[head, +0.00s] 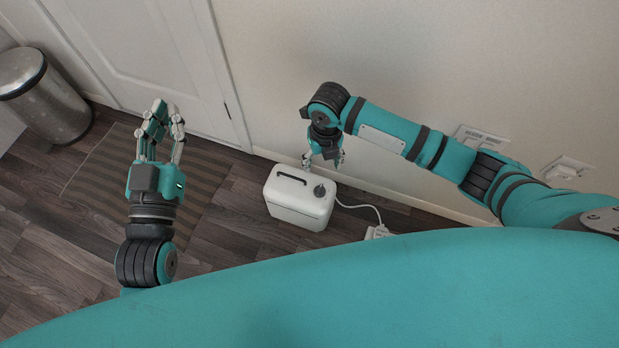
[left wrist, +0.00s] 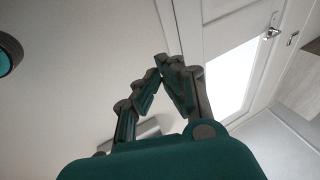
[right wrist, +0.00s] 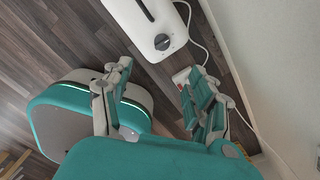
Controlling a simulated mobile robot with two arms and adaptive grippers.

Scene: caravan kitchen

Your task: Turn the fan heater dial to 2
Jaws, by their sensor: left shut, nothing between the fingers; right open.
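The fan heater (head: 297,205) is a white box with a dark handle slot on top, standing on the floor by the wall. Its dark round dial (head: 319,190) is at the right of the top face. In the right wrist view the heater (right wrist: 150,18) and its dial (right wrist: 162,42) show at the top; the dial's setting is too small to read. My right gripper (head: 323,163) is open and empty, just behind and above the heater, and its fingers (right wrist: 160,88) are apart from the dial. My left gripper (head: 160,108) is shut and empty, left of the heater; its fingertips meet in the left wrist view (left wrist: 170,62).
A white cord (head: 365,206) runs from the heater to a power strip (head: 378,232) on the floor. A striped mat (head: 100,175) lies before the door (head: 150,50). A metal bin (head: 50,100) stands far left. The wall is close behind the heater.

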